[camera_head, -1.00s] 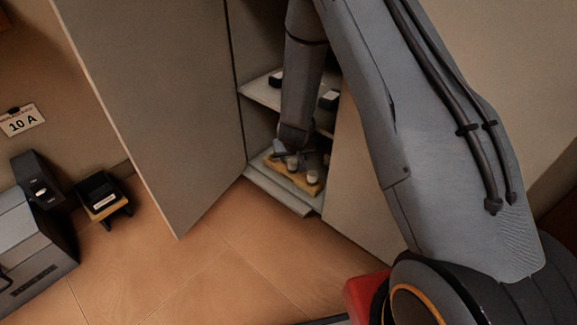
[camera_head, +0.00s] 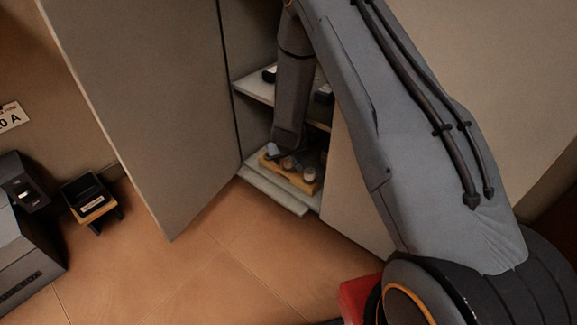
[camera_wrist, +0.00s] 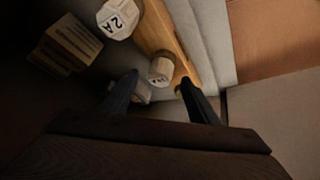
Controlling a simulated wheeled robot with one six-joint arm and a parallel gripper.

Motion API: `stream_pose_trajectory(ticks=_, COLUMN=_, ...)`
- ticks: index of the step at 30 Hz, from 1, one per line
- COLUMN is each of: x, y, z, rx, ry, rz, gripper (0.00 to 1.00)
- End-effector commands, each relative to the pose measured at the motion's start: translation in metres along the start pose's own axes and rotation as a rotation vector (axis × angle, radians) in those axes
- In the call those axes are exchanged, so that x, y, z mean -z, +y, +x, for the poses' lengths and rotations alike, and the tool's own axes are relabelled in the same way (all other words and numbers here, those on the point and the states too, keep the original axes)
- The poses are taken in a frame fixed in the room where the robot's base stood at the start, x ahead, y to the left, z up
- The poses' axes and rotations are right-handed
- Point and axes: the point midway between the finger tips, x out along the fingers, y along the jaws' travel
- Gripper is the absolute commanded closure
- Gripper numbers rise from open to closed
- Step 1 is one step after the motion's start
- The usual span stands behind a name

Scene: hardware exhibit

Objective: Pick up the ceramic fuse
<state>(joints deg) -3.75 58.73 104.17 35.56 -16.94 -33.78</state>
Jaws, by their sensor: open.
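Pale ceramic fuses stand on a wooden block (camera_head: 300,183) on the low shelf of an open cabinet. In the wrist view, one fuse (camera_wrist: 161,68) with a partly readable label stands just beyond my fingertips, and another (camera_wrist: 118,18) marked "2A" is farther off at the top. A third pale piece (camera_wrist: 141,93) shows beside my left finger, partly hidden. My gripper (camera_wrist: 160,88) is open, its two dark fingers spread on either side of the near fuse's line; I cannot tell if they touch anything. In the head view my gripper is at the block's left end, mostly hidden.
An upper shelf (camera_head: 254,88) with dark items is just above, close to my arm. The open cabinet door (camera_head: 150,110) stands at the left. A striped block (camera_wrist: 65,45) lies beside the fuses. A small black-topped stand (camera_head: 88,196) and a grey machine (camera_head: 25,230) are at far left.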

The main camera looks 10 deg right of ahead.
Motion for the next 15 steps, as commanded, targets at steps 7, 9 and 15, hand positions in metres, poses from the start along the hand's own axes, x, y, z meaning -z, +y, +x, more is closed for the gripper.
stream_pose_trajectory(ticks=7, x=-0.0006, y=0.0004, z=0.0115, rx=0.0, ry=-0.001, rz=0.0, gripper=0.45)
stream_pose_trajectory(ticks=9, x=-0.0005, y=0.0004, z=0.0111, rx=0.0, ry=-0.001, rz=0.0, gripper=0.45)
stream_pose_trajectory(ticks=15, x=-0.0006, y=0.0004, z=0.011, rx=0.0, ry=-0.001, rz=0.0, gripper=0.76)
